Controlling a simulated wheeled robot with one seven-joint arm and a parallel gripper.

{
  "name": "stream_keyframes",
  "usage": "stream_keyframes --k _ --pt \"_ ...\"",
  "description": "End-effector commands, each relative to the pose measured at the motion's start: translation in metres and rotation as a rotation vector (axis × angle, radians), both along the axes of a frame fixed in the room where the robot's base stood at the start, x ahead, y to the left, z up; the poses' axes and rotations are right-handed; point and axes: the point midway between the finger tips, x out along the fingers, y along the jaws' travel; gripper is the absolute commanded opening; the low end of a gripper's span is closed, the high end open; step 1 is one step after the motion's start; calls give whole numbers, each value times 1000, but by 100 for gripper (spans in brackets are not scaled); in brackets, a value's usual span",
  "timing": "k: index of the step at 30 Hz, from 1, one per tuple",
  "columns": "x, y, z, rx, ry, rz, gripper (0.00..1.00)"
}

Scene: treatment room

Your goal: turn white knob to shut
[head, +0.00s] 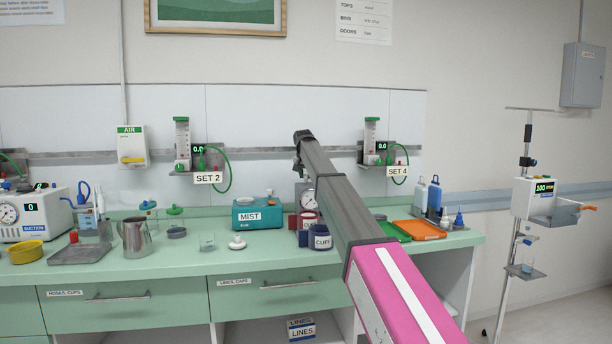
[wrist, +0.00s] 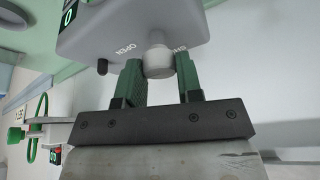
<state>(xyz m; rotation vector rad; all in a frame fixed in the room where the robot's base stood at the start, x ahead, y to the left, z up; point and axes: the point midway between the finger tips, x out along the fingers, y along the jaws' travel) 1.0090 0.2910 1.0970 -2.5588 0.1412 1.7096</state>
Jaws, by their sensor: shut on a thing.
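No pointer mark on the knob can be made out. In the head view my gripper (head: 300,138) is up at the wall rail, between SET 2 and SET 4. The knob is hidden there.
The SET 2 flowmeter (head: 182,145) and SET 4 flowmeter (head: 370,140) hang left and right of my arm. Below are the teal MIST unit (head: 259,213), a round gauge (head: 308,199) and CUFF jars (head: 320,237). A small black peg (wrist: 102,67) projects beside the left finger.

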Motion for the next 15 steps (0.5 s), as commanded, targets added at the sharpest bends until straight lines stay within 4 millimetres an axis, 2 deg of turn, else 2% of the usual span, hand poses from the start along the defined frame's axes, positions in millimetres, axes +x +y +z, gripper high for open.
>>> stream_keyframes --k 8,15 --pt "0 -1 0 0 0 75 10" --pt "0 -2 0 1 -1 249 10"
